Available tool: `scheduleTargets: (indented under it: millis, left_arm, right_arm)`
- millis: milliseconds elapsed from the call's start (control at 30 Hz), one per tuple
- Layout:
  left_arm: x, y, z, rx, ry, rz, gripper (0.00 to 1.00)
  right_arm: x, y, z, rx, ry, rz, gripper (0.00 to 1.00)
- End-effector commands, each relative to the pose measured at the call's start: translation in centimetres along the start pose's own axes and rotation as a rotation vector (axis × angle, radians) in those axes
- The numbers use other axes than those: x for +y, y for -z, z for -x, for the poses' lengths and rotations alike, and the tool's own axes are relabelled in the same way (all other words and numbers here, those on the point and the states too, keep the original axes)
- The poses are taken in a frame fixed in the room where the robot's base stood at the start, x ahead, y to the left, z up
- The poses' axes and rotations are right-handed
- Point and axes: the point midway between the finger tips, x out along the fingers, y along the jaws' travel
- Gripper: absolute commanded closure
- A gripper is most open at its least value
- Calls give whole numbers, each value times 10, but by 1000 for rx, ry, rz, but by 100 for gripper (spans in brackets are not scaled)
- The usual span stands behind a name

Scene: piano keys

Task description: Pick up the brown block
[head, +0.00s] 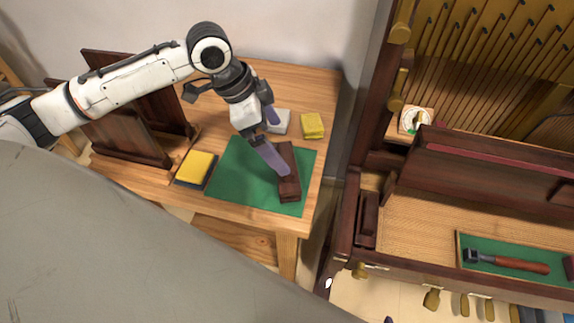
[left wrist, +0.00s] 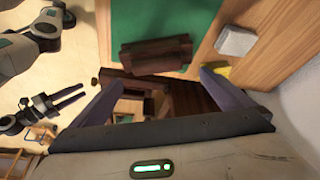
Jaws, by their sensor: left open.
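The brown block (head: 289,182) is a dark, long wooden piece lying on the green mat (head: 236,172) near the right side of the wooden table. My left gripper (head: 279,145) is open and empty, with purple-grey fingers; one finger overlaps the block in the head view. In the left wrist view the block (left wrist: 155,55) lies ahead of the open left gripper (left wrist: 163,77), roughly centred between the fingertips. I cannot tell whether a finger touches it. A dark gripper, seemingly my right one (left wrist: 45,112), shows small at the left of that view.
A yellow pad on a dark board (head: 195,168) lies left of the mat. A yellow sponge (head: 312,126) and a pale grey block (head: 279,121) sit behind it. Dark wooden panels (head: 125,137) stand at left. An opened piano (head: 440,210) stands to the right, holding a tool tray (head: 530,249).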

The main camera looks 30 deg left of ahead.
Motion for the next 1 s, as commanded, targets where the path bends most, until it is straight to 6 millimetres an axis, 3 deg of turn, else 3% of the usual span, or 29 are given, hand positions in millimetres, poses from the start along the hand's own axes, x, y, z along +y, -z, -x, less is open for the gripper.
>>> scheduleTargets:
  millis: [400, 700, 1000]
  left_arm:
    - [6, -7, -50, 0, -1, -1, 0]
    - [6, -7, -54, 1, 2, -1, 2]
    - [6, -7, -54, 0, 1, -1, 52]
  right_arm:
    - [0, 5, 1, 6, 0, 1, 58]
    - [1, 10, 0, 16, 0, 3, 58]
    - [0, 10, 0, 16, 0, 2, 58]
